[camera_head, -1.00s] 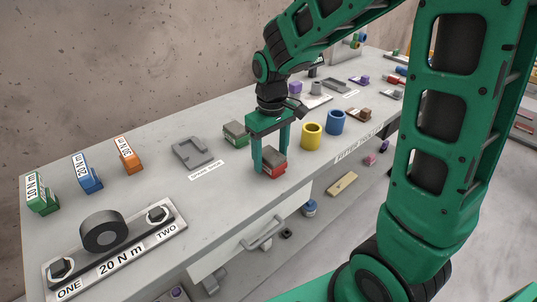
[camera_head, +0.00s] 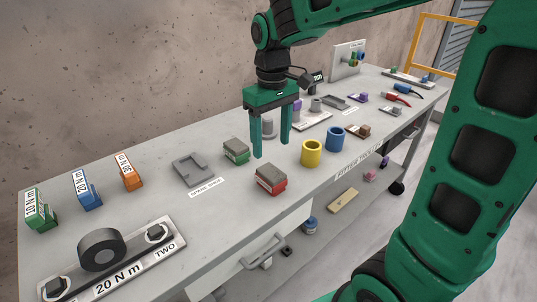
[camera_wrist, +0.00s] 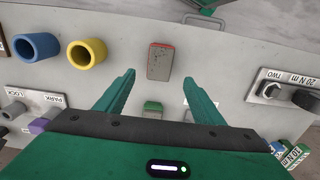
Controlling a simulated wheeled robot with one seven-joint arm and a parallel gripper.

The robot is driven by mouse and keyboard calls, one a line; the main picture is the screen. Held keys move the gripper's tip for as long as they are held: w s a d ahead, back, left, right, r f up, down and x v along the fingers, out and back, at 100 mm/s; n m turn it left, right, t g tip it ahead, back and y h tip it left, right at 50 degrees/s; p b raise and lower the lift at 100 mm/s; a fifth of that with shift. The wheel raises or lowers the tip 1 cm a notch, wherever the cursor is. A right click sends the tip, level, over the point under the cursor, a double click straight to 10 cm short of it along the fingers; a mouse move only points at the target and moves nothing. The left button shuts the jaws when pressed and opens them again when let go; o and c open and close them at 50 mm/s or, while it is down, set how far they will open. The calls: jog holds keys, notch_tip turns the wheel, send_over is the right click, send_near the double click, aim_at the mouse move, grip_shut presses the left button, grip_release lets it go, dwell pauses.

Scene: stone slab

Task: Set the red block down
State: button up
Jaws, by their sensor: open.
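The red block (camera_head: 270,179), with a grey top, rests on the stone slab bench (camera_head: 220,225) near its front edge. It also shows in the wrist view (camera_wrist: 159,62), beyond the fingertips and apart from them. My gripper (camera_head: 271,150) is open and empty, above the bench and a little behind the red block. In the wrist view my gripper (camera_wrist: 158,88) has its two fingers spread wide with nothing between the tips.
A green block (camera_head: 236,151) stands just left of the red one. A yellow cup (camera_head: 311,153) and a blue cup (camera_head: 336,138) stand to the right. A grey bracket tray (camera_head: 193,169) lies left.

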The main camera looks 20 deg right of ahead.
jog(key=shift+d+r, duration=0.1)
jog(key=shift+r, duration=0.55)
jog(key=s+d+f+m, duration=0.3)
jog(key=s+d+m, duration=0.2)
jog(key=s+d, duration=0.3)
jog(key=s+d+f+m, duration=0.3)
jog(key=s+d, duration=0.6)
jog(key=s, duration=0.6)
jog(key=shift+s+m, duration=0.25)
jog(key=shift+m, duration=0.75)
jog(key=shift+w+f, duration=0.2)
jog(key=shift+w, duration=0.5)
